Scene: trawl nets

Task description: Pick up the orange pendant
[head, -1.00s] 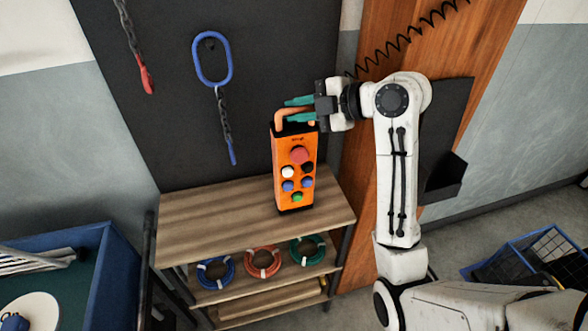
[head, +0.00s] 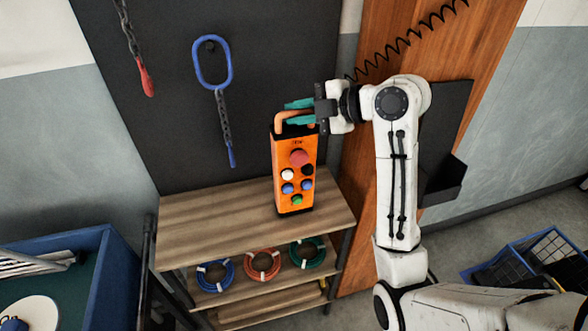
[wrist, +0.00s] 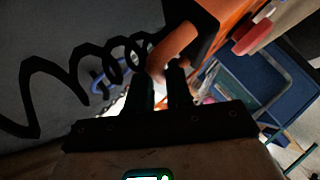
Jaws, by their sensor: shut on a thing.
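The orange pendant (head: 294,170) is a tall orange box with red, white, black, blue and green buttons and an orange loop handle on top. It hangs upright over the wooden shelf top, near its right part; whether its base touches the wood I cannot tell. My gripper (head: 298,112), with teal fingers, reaches in from the right and is shut on the pendant's handle. In the wrist view the fingers (wrist: 160,92) close on the orange handle (wrist: 172,48), with the pendant's body (wrist: 225,18) at the upper right, partly cut off.
The wooden shelf (head: 220,217) holds blue, red and green rings (head: 263,265) on its lower level. A blue oval link (head: 212,62) with chain hangs on the dark board. A blue bin (head: 95,275) stands left, a blue crate (head: 530,258) right. A black coiled cord (head: 410,38) runs above.

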